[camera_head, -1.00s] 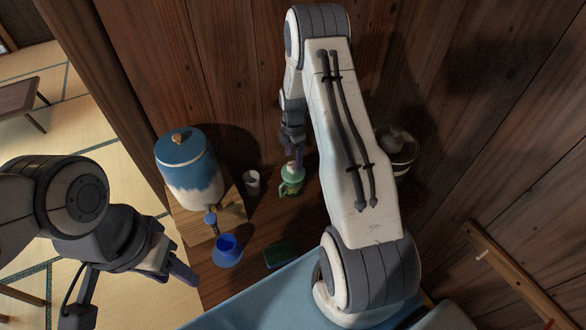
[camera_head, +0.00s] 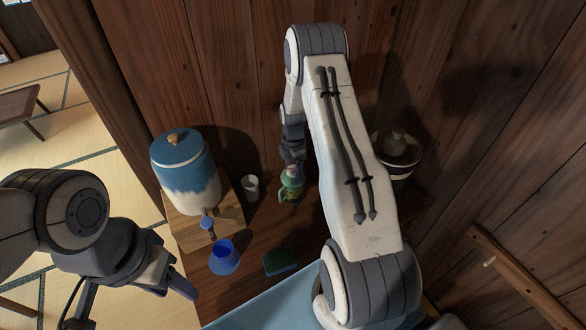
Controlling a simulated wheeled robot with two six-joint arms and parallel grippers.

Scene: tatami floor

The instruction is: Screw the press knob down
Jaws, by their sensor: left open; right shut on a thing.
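A small green press-top bottle (camera_head: 289,190) stands on the wooden counter near the back wall. Its knob is at the top, mostly hidden by my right gripper (camera_head: 292,170). My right gripper comes down from above and is shut on the press knob. My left gripper (camera_head: 130,305) is open and empty at the lower left, in front of the counter and well away from the bottle.
A blue and white dispenser (camera_head: 184,172) with a tap stands on a wooden stand (camera_head: 232,212). A white cup (camera_head: 250,188), a blue cup (camera_head: 224,257) and a green sponge (camera_head: 281,262) are nearby. A lidded pot (camera_head: 397,155) is partly behind my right arm.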

